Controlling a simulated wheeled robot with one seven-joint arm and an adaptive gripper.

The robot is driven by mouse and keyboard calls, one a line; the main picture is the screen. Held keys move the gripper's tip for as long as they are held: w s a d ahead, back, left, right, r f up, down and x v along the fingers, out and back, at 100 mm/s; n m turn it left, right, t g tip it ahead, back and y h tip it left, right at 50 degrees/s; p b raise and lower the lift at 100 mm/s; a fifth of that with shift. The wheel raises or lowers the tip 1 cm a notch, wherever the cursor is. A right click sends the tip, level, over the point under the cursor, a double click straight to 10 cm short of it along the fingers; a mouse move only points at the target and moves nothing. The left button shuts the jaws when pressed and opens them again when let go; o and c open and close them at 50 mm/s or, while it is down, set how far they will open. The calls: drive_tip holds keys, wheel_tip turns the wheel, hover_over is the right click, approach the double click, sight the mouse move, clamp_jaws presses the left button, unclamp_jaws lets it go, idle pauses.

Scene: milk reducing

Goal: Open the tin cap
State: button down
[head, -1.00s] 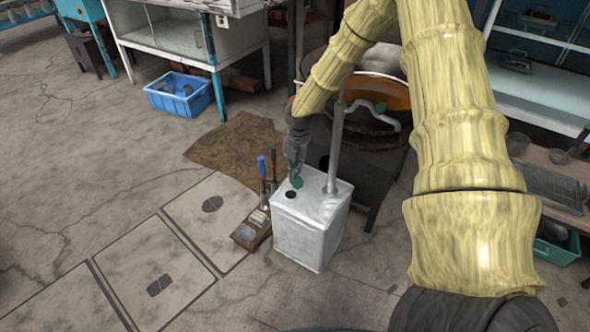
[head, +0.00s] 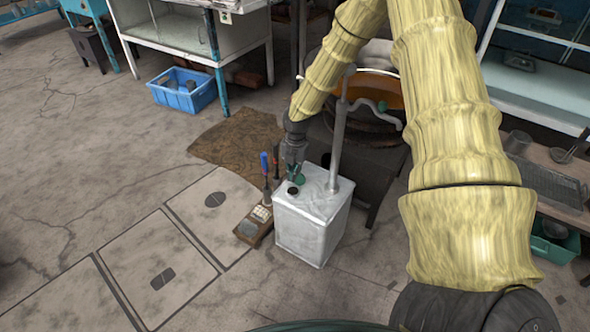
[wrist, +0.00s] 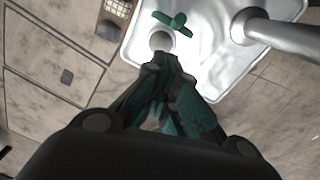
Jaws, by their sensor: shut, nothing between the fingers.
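The square silver tin (head: 313,215) stands upright on the floor. It also shows in the wrist view (wrist: 205,55). A green, wing-shaped cap (wrist: 172,20) lies on the tin's top, beside a round opening (wrist: 161,40). The opening looks dark in the head view (head: 293,191), with the small green cap (head: 299,181) just behind it. My gripper (wrist: 165,58) is shut and empty, its fingertips close to the opening and apart from the cap. In the head view, my gripper (head: 294,171) points down over the tin's top; its tips are hard to make out.
A grey pipe (head: 337,140) rises from the tin's top, close to my arm. A small wooden box with tools (head: 254,223) stands left of the tin. A blue crate (head: 182,92) and brown mat (head: 238,145) lie farther back. The floor at left is clear.

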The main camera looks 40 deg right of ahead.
wheel_tip(320, 180, up, 11)
drive_tip(key=s+p, duration=0.1)
drive_tip(key=p, duration=0.3)
drive_tip(key=shift+s+a, duration=0.35)
drive_tip(key=shift+a, duration=0.1)
drive_tip(key=s+a+f+m+y, duration=0.2)
drive_tip(key=s+a+f+m, duration=0.9)
drive_tip(key=s+a+f, duration=0.4)
drive_tip(key=s+a+f+m+h, duration=0.1)
drive_tip(key=s+a+f+m, duration=0.15)
drive_tip(key=s+m, duration=0.65)
drive_tip(key=s+a+f+m+h, duration=0.15)
drive_tip(key=s+f+m, duration=0.3)
drive_tip(key=s, duration=0.85)
wheel_tip(320, 180, up, 22)
drive_tip(key=p, duration=2.1)
drive_tip(key=shift+w+a+r+m+p, duration=0.15)
drive_tip(key=shift+w+a+m+p, duration=0.1)
drive_tip(key=shift+m+p, duration=0.1)
